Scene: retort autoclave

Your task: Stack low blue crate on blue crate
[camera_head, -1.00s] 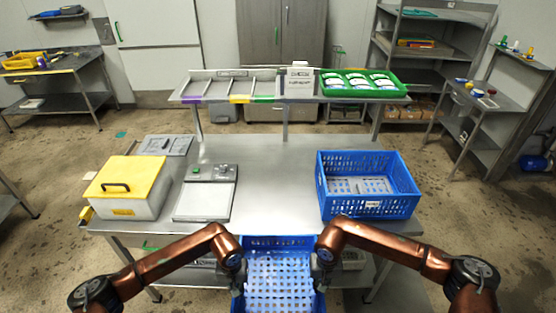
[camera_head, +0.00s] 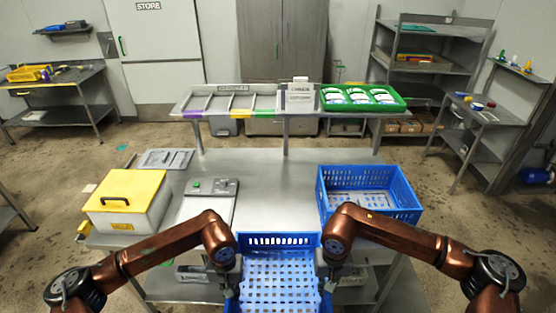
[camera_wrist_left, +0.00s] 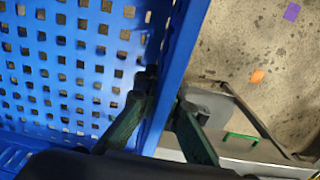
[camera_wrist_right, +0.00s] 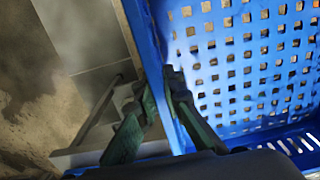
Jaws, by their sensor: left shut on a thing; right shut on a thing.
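The low blue crate (camera_head: 278,278) is in front of the table's near edge in the head view, held between my two arms. My left gripper (camera_head: 232,285) is shut on its left wall; the left wrist view shows the fingers (camera_wrist_left: 158,105) on both sides of that wall. My right gripper (camera_head: 328,282) is shut on its right wall, and its fingers (camera_wrist_right: 165,95) pinch that wall in the right wrist view. The other blue crate (camera_head: 372,210) stands upright on the right part of the table and looks empty. The held crate is apart from it.
The steel table (camera_head: 280,195) is clear in the middle. A scale (camera_head: 208,203) and a yellow-lidded box (camera_head: 125,200) stand on its left.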

